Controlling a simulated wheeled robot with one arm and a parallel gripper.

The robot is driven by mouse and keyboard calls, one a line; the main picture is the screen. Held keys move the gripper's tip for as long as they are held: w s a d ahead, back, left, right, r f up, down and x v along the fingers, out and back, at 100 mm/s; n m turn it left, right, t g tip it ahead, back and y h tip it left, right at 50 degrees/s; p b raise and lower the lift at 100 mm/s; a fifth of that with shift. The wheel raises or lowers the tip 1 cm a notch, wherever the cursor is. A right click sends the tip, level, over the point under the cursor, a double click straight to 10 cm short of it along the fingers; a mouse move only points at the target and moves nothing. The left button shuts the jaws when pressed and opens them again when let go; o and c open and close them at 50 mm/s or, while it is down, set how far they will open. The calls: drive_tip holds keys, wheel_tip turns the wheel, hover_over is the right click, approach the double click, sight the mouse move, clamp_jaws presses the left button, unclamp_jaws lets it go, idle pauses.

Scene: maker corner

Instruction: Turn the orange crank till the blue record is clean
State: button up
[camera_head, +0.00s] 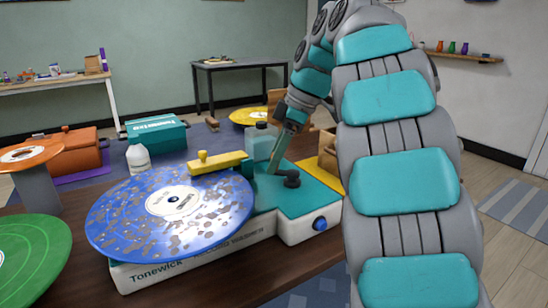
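The blue record (172,214) lies flat on the white and teal cleaning machine (318,190), which reads "Tonewick". Its surface is spotted with many brown-grey patches of dirt, and its label is pale. A yellow bar (218,165) with a knob reaches over the record's back edge. I cannot make out an orange crank; a small dark crank-like part (291,180) sits on the machine's teal top. My gripper (274,168) points down just above that top, left of the dark part. Its fingers are seen edge-on, so their opening and any contact are unclear.
A green record (30,262) lies front left, and an orange record (26,154) rests on a grey stand. A white bottle (138,158), an orange case (75,155) and a teal box (157,134) stand behind. A yellow record (250,116) lies further back. My arm blocks the right side.

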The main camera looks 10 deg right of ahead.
clamp_jaws()
drive_tip(key=shift+w+f+b, duration=0.1)
drive_tip(key=shift+b, duration=0.25)
idle(0.3)
drive_tip(key=shift+w+d+m+t+b, duration=0.15)
drive_tip(key=shift+m+t+b, duration=0.25)
drive_tip(key=shift+m+b, duration=0.55)
drive_tip(key=m, duration=0.2)
drive_tip(key=w+d+m+t+h, duration=0.1)
drive_tip(key=m, duration=0.2)
drive_tip(key=d+m+h+p, duration=0.1)
drive_tip(key=m, duration=0.1)
drive_tip(key=m+t, duration=0.1)
drive_tip(key=shift+w+d+r+m+h+p, duration=0.15)
drive_tip(key=shift+w+r+m+h+p, duration=0.05)
drive_tip(key=shift+w+m+h+p, duration=0.1)
drive_tip(key=shift+d+m+h+p, duration=0.25)
drive_tip(key=shift+d+m+h, duration=0.2)
drive_tip(key=shift+m, duration=0.65)
drive_tip(key=shift+d+m+h+p, duration=0.25)
drive_tip(key=shift+m+h, duration=0.2)
drive_tip(key=shift+m, duration=0.6)
